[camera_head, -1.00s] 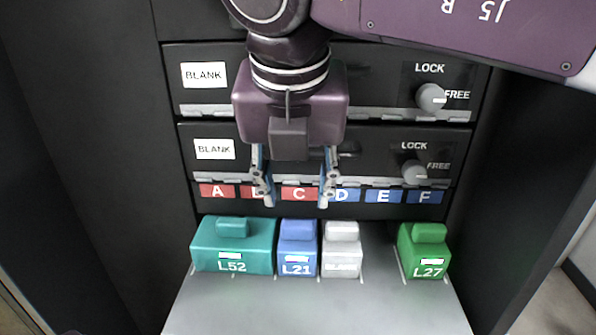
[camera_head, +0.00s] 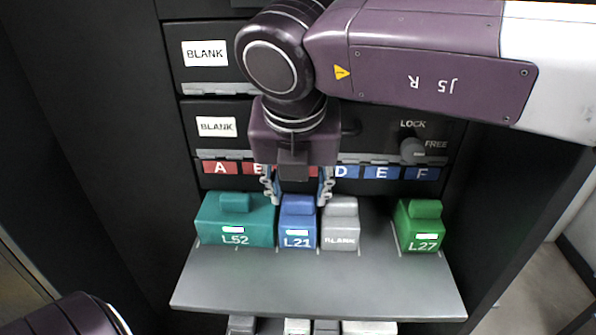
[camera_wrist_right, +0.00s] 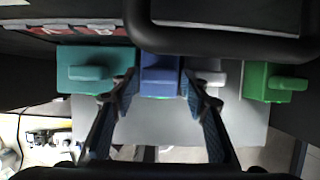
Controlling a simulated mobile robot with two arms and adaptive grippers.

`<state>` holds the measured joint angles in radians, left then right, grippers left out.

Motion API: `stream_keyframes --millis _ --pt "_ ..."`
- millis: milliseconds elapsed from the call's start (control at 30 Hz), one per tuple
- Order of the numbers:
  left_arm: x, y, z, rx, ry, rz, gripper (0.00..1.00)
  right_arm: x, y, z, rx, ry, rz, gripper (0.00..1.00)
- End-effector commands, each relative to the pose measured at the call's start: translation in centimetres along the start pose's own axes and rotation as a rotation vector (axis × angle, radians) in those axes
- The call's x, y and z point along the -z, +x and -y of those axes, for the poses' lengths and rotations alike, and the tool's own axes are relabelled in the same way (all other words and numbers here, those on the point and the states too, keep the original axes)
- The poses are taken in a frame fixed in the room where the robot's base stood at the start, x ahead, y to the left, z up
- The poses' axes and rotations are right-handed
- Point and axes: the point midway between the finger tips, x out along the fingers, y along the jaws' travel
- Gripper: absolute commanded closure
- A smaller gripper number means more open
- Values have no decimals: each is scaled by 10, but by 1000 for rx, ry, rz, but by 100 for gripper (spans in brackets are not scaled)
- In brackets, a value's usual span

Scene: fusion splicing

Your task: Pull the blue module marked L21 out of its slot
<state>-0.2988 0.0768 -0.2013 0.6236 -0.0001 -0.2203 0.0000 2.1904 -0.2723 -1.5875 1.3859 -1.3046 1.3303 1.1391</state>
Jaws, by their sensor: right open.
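The blue module marked L21 (camera_head: 298,228) sits on the grey shelf (camera_head: 320,285), between the teal L52 module (camera_head: 236,222) and the grey BLANK module (camera_head: 341,228). My right gripper (camera_head: 298,200) is open just above and behind the front of L21, its fingers to either side of the module's top. In the right wrist view, the fingers (camera_wrist_right: 158,88) spread on both sides of the blue module (camera_wrist_right: 160,72), with nothing between them clearly gripped. My left gripper is not in view; only a part of a dark arm link shows at bottom left.
A green L27 module (camera_head: 420,228) stands at the right end of the shelf, with a gap before it. Behind are a row of lettered labels (camera_head: 381,173) and drawers with BLANK labels and a LOCK/FREE knob (camera_head: 412,149). The shelf's front is clear.

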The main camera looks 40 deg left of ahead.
Motion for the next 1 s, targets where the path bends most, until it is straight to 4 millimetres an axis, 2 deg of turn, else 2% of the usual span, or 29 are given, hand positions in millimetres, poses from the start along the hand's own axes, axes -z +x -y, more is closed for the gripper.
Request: stream_keyframes --millis 367,700,1000 --pt "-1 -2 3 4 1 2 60 0 7 0 0 -1 1 58" --pt "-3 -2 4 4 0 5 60 0 7 0 0 -1 1 93" --pt "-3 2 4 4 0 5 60 1 8 2 0 -1 0 93"
